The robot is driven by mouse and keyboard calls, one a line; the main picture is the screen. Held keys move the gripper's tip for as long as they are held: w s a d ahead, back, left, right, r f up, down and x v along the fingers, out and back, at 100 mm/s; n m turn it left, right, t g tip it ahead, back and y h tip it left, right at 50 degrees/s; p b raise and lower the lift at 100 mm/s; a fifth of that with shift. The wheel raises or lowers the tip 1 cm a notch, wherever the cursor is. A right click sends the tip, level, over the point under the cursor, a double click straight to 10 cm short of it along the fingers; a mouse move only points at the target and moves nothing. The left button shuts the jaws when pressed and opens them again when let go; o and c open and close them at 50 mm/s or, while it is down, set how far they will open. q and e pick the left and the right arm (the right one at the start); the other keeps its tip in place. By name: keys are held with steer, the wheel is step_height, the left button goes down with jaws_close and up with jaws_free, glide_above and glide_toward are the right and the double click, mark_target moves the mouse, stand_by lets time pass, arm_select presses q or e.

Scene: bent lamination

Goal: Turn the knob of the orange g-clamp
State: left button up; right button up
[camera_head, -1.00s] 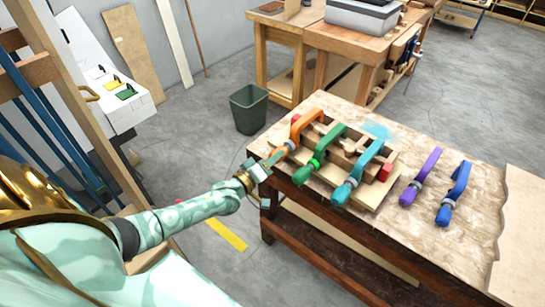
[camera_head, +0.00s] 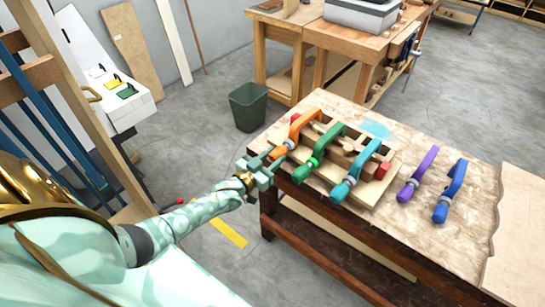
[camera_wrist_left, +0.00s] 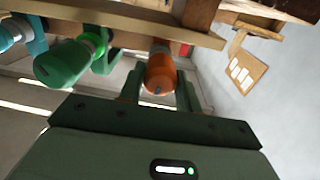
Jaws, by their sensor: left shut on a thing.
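The orange g-clamp (camera_head: 308,120) sits at the left end of the row of clamps on the wooden work piece. Its orange knob (camera_head: 277,153) points toward my left arm. My left gripper (camera_head: 270,160) is at this knob, just off the table's left front edge. In the left wrist view the knob (camera_wrist_left: 161,72) lies between the two dark green fingers (camera_wrist_left: 160,84), and the gripper is shut on it. The fingers' exact contact is partly hidden. My right gripper is not in view.
A green clamp (camera_head: 325,144) stands close beside, then a teal clamp (camera_head: 362,167). Purple (camera_head: 425,170) and blue (camera_head: 455,185) clamps lie farther right on the table (camera_head: 415,222). A dark bin (camera_head: 249,107) stands on the floor behind my gripper.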

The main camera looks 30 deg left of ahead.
arm_select(q)
steer(key=m, duration=0.3)
steer(key=shift+m, duration=0.4)
steer(key=m, duration=0.3)
steer(key=shift+m, duration=0.3)
steer(key=m+b, duration=0.1)
steer(key=m, duration=0.2)
steer(key=shift+m, duration=0.3)
steer(key=m+b, duration=0.1)
steer(key=m, duration=0.2)
steer(key=shift+m, duration=0.3)
steer(key=m+b, duration=0.2)
steer(key=m, duration=0.1)
steer(key=shift+m, duration=0.3)
steer(key=m+b, duration=0.1)
steer(key=m, duration=0.2)
steer(key=shift+m+b, duration=0.4)
steer(key=m+b, duration=0.2)
steer(key=m, duration=0.2)
steer(key=shift+m, duration=0.3)
steer(key=shift+r+m+b, duration=0.1)
steer(key=shift+m+b, duration=0.45)
steer(key=shift+m, duration=0.25)
